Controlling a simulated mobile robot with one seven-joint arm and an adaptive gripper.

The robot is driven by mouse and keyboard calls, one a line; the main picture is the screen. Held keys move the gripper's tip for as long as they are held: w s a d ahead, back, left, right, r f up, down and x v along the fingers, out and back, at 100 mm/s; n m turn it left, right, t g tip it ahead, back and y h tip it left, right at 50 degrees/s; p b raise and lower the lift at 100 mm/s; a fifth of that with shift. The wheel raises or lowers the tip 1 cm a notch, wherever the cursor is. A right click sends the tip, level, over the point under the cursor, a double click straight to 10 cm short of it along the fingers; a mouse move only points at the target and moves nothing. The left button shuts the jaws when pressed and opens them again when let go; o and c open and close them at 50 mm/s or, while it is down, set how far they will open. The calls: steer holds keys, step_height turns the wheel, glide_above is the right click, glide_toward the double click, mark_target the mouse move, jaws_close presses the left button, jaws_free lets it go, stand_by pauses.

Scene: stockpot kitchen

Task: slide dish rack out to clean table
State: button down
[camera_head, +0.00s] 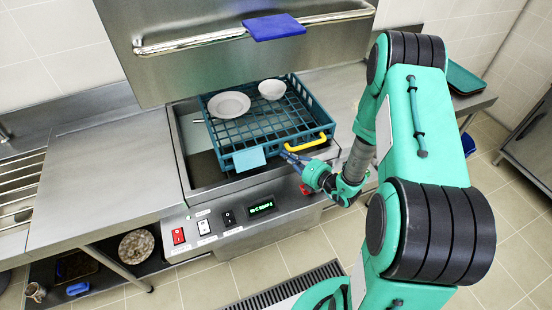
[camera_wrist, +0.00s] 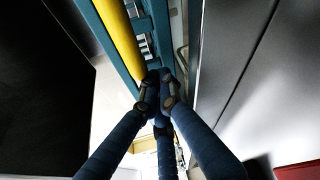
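The teal dish rack (camera_head: 318,118) sits in the open steel washer bay (camera_head: 192,170), with a yellow handle (camera_head: 305,142) on its front right side. A white plate (camera_head: 229,104) and a white bowl (camera_head: 272,89) are in the rack. My gripper (camera_head: 288,154) is at the left end of the handle. In the wrist view, its blue fingers (camera_wrist: 158,84) come together at the tips beside the yellow handle (camera_wrist: 120,42), close to the teal rack side (camera_wrist: 160,20). I see nothing held between the fingertips. Steel counters lie left (camera_head: 95,180) and right (camera_head: 345,82) of the bay.
The washer hood (camera_head: 180,65) is raised, with a bar handle and a blue cloth (camera_head: 273,27). A light blue card (camera_head: 249,159) hangs on the rack front. The control panel (camera_head: 220,222) is in front. A dark green tray (camera_head: 462,78) lies at the right. The left counter is bare.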

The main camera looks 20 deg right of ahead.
steer(key=d+p, duration=0.2)
steer(key=d, duration=5)
steer(key=shift+d+r, duration=0.15)
steer(key=shift+d, duration=0.25)
steer(key=shift+r, duration=0.1)
steer(key=shift+d+r, duration=0.1)
steer(key=shift+d, duration=0.05)
steer(key=shift+s+d, duration=0.3)
steer(key=shift+s, duration=0.1)
steer(key=a+v, duration=0.1)
steer(key=v, duration=0.9)
steer(key=shift+s+d+f, duration=0.2)
steer(key=shift+s+f, duration=0.05)
steer(key=shift+s, duration=0.3)
